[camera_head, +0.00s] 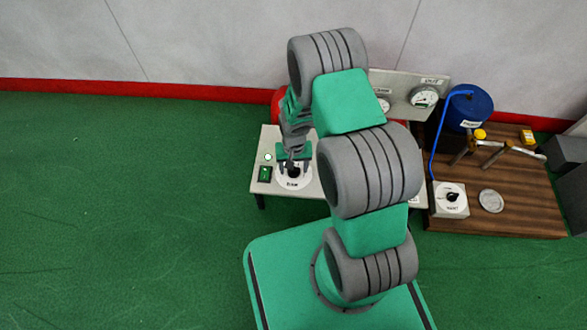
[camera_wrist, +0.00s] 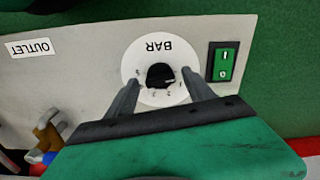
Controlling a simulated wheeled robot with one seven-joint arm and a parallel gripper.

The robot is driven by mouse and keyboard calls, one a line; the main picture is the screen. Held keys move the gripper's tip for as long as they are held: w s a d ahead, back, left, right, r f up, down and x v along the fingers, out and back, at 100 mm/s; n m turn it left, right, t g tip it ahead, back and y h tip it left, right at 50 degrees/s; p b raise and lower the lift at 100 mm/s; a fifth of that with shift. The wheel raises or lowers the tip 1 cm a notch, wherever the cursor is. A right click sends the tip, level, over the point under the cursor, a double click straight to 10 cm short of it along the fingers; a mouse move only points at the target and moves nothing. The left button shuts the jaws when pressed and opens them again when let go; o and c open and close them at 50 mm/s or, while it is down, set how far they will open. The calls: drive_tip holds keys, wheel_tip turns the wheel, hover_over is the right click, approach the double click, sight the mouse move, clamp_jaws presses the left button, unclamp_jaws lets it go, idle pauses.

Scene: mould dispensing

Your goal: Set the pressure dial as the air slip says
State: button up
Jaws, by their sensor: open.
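The pressure dial is a round white plate marked BAR with a black knob (camera_wrist: 160,76), seen in the wrist view, upside down there. In the head view the dial (camera_head: 294,182) sits on the light panel at the left, partly covered by my gripper. My gripper (camera_wrist: 164,92) is open, its two grey fingers either side of the knob in the wrist view; I cannot tell whether they touch it. It also shows in the head view (camera_head: 294,166). The knob's pointer and the scale numbers are too small to read. I cannot make out the air slip in either view.
A green rocker switch (camera_wrist: 223,62) is beside the dial; an OUTLET label (camera_wrist: 31,47) is on the panel. Gauges (camera_head: 424,97) stand behind. A wooden table (camera_head: 520,215) at right bears a blue tank (camera_head: 470,108) and another knob box (camera_head: 451,199). My arm hides the panel's middle.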

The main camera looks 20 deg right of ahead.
clamp_jaws()
idle(0.7)
